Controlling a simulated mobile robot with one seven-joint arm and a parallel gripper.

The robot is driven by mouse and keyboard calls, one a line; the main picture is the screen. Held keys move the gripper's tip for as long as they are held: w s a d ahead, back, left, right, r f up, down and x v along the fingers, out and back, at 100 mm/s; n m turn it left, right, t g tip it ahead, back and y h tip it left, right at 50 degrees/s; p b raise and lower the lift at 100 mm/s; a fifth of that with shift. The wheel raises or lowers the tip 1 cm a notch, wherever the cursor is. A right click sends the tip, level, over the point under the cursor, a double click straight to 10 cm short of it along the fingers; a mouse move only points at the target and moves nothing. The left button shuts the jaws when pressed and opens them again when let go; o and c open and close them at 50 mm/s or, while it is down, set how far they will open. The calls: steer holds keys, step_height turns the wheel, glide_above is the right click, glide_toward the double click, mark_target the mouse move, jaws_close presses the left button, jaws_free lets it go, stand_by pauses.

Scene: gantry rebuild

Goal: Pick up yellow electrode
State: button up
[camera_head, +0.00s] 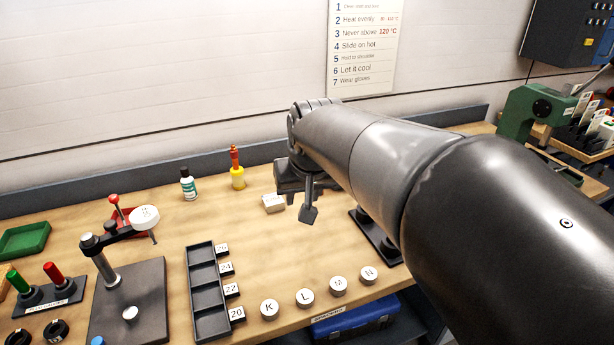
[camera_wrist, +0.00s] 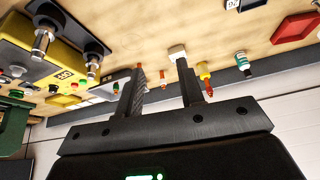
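The only clearly yellow upright item near my gripper is a small yellow body with a red pointed top (camera_head: 237,172); I cannot tell for sure that it is the yellow electrode. It stands upright at the back of the bench, left of my gripper (camera_head: 309,212). It also shows in the wrist view (camera_wrist: 204,76), just outside the right-hand finger. In the wrist view, my gripper (camera_wrist: 160,72) has its two fingers apart, with nothing held between them. A small white block (camera_head: 273,203) lies on the bench beside the gripper.
A black slotted tray (camera_head: 205,300), several lettered round pieces (camera_head: 305,298) and a stand with an arm (camera_head: 122,300) occupy the front. A green press (camera_head: 535,112) is at right. The bench between bottle and tray is clear.

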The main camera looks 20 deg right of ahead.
steer(key=w+d+f+m, duration=0.1)
steer(key=w+d+f, duration=0.2)
steer(key=w+d, duration=0.35)
steer(key=w+d+f+m+g+h, duration=0.1)
steer(key=w+d+f, duration=0.25)
steer(key=w, duration=0.65)
steer(key=w+d+f+m, duration=0.1)
steer(key=w+d+f, duration=0.35)
steer(key=w, duration=0.35)
steer(key=shift+w+d+x, duration=0.1)
steer(key=shift+d+x, duration=0.05)
steer(key=shift+x, duration=1.55)
steer(key=shift+w+d+x, duration=0.1)
steer(key=shift+d+x, duration=0.05)
steer(key=shift+x, duration=1.55)
steer(key=shift+w+d+x, duration=0.1)
steer(key=shift+d+x, duration=0.05)
steer(key=shift+x, duration=1.55)
steer(key=shift+r, duration=0.15)
steer(key=shift+c, duration=0.4)
jaws_close()
